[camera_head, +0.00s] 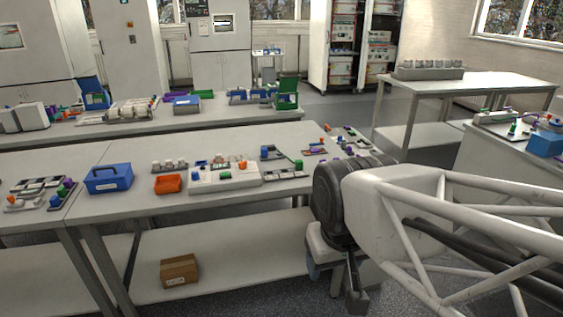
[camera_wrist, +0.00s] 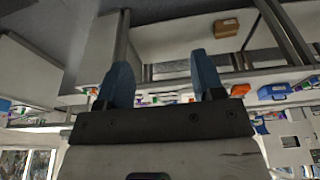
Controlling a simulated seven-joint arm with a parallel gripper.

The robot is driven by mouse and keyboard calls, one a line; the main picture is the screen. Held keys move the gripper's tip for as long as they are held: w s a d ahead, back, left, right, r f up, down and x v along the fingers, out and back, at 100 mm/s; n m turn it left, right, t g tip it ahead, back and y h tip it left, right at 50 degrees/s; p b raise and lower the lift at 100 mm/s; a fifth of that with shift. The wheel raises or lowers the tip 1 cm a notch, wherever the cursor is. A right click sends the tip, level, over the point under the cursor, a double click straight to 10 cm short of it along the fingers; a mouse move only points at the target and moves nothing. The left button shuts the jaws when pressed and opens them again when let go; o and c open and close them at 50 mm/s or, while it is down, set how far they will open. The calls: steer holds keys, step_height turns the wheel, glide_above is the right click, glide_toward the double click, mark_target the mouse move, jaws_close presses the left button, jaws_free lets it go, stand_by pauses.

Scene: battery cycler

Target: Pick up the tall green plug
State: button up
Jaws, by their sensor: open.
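My gripper (camera_wrist: 160,60) is open, with two blue fingers spread apart and nothing between them. In the head view my gripper hangs low in front of the middle table's right end, partly hidden by my arm. Several small green pieces show. A green plug (camera_head: 298,164) stands at the right end of the middle table, above and left of my gripper. Another green upright piece (camera_head: 512,129) stands on the right-hand table. I cannot tell which one is the tall green plug. In the wrist view the plugs are small and upside down, and none stands out as the green one.
The middle table (camera_head: 130,202) holds a blue basket (camera_head: 108,179), an orange bin (camera_head: 168,184) and a white block with plugs (camera_head: 223,180). A cardboard box (camera_head: 179,270) sits on its lower shelf. The table's front edge lies close to my gripper. My arm covers the lower right.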

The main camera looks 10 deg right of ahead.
steer(key=w+d+r+n, duration=0.1)
steer(key=w+r+n, duration=0.15)
steer(key=w, duration=0.65)
steer(key=w+d+r+n, duration=0.1)
steer(key=w+r+n, duration=0.15)
steer(key=w, duration=0.55)
steer(key=n+g, duration=0.3)
steer(key=n, duration=1)
glide_above(299, 160)
steer(key=f, duration=1.8)
steer(key=shift+s+a+f, duration=0.15)
steer(key=shift+s+a, duration=0.1)
steer(key=shift+s, duration=0.15)
steer(key=shift+w+d+f, duration=0.15)
steer(key=shift+w+f, duration=0.15)
steer(key=shift+f, duration=1.3)
